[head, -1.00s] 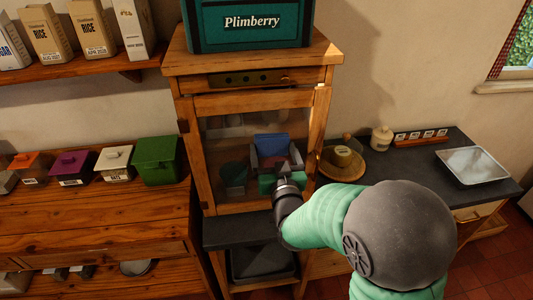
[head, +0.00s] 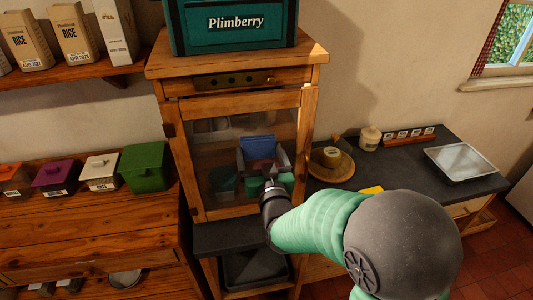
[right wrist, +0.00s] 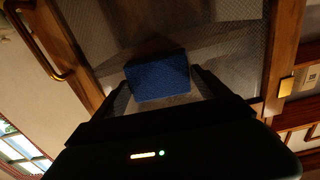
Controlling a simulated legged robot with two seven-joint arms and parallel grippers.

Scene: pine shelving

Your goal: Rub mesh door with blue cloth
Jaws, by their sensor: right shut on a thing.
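The mesh door (head: 215,133) is a wood-framed panel on the front of a pine cabinet, and it appears closed. My right gripper (head: 262,155) is in front of the mesh, shut on the blue cloth (head: 260,147). In the right wrist view the blue cloth (right wrist: 157,77) sits between the two fingers, against or very near the mesh (right wrist: 215,50); I cannot tell whether it touches. My left gripper is not in view.
A green Plimberry box (head: 235,25) stands on the cabinet top. Lidded boxes, including a green one (head: 145,167), line the left counter. On the right dark counter are a plate with cheese (head: 331,165), a jar (head: 369,138) and a metal tray (head: 466,162).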

